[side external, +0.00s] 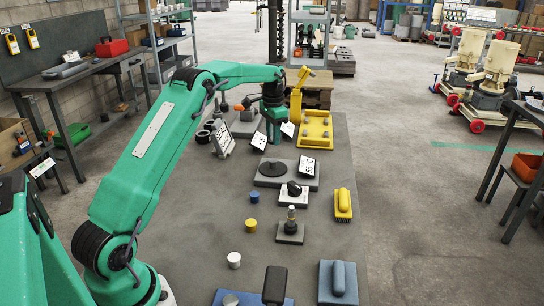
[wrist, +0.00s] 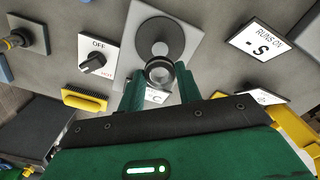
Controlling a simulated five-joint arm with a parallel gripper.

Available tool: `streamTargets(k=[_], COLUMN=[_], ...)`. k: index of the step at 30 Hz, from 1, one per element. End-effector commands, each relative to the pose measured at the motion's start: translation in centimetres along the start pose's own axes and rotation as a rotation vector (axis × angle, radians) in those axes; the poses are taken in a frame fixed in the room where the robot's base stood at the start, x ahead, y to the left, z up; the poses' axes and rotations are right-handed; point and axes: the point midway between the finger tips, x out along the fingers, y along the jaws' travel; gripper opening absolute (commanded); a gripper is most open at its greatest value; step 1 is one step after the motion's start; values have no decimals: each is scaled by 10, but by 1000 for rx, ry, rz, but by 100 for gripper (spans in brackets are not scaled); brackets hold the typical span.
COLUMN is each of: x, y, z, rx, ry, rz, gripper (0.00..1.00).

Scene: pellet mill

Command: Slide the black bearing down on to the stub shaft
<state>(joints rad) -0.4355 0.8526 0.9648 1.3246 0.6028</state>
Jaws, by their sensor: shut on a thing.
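My gripper (side external: 272,142) hangs over the far part of the grey mat, near some upright number cards. In the wrist view its green fingers (wrist: 159,82) are shut on the black bearing (wrist: 160,72), a dark ring with a pale metallic edge. The bearing cannot be made out in the side view. The stub shaft (side external: 291,214) looks like the upright post on a square dark base, nearer the side camera; it also shows in the wrist view (wrist: 17,40), at the left edge. The bearing is well apart from this shaft.
A grey plate with a black disc (side external: 272,169) lies just in front of my gripper. A rotary switch (side external: 293,189) and a yellow brush (side external: 343,204) are near the shaft. A yellow tray (side external: 327,139) lies beyond. Small blue, yellow and white cylinders stand left of the shaft.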

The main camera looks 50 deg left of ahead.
Motion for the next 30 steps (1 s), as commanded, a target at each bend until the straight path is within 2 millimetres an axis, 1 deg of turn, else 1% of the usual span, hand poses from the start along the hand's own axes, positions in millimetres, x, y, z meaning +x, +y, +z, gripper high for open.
streamTargets(k=[1,3,4,20,23,26,29,30], x=[0,0,0,-1,-4,-7,-12,-15], y=[0,0,0,2,8,20,37,45], z=[0,0,0,-1,-1,-2,-3,-3], rx=[0,0,0,6,22,52,98,120], ry=[1,1,1,1,2,2,1,2], rz=[-1,-1,-1,-1,-1,-1,-1,-1], gripper=[18,4,0,0,0,0,0,0])
